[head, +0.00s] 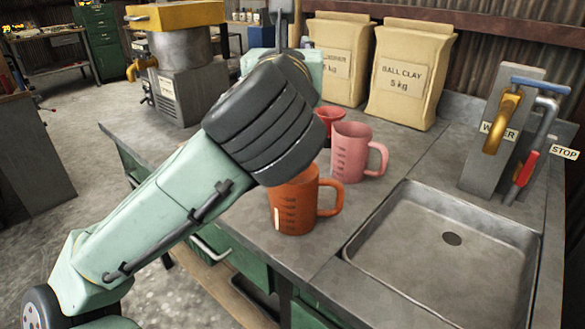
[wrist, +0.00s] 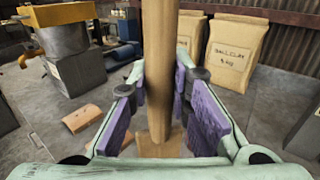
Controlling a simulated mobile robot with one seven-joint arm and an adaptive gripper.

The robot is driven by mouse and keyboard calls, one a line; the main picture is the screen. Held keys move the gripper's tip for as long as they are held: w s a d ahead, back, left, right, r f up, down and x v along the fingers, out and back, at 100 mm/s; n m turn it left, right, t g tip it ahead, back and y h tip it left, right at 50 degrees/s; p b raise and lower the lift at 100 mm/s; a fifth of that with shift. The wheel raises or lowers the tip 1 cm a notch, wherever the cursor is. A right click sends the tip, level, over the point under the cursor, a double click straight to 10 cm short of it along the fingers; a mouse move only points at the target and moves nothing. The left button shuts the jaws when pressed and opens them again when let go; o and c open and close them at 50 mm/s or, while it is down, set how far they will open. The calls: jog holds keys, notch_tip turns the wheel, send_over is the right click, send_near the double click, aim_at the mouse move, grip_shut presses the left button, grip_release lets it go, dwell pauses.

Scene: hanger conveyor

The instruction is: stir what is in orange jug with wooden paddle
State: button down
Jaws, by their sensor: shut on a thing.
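The orange jug (head: 292,207) stands upright on the grey bench in the head view, left of the sink, with its handle to the right. My arm covers part of its rim, and its contents are not visible. In the wrist view my gripper (wrist: 160,88) is shut on the wooden paddle (wrist: 158,50), which runs upright between the purple pads. A broader tan part shows low between the fingers. The head view does not clearly show my gripper or the paddle. I cannot tell whether the paddle is inside the jug.
A pink jug (head: 351,155) and a red funnel-shaped vessel (head: 328,116) stand behind the orange jug. Two paper sacks (head: 405,88) stand at the back. A sink (head: 450,250) and a water tap (head: 512,120) are at the right. A yellow-topped machine (head: 180,75) is at the left.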

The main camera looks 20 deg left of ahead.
aim_at(292, 28)
jog(key=shift+r, duration=0.15)
notch_tip(292, 28, up, 4)
jog(key=p, duration=0.3)
jog(key=shift+f, duration=0.2)
dwell(0.5)
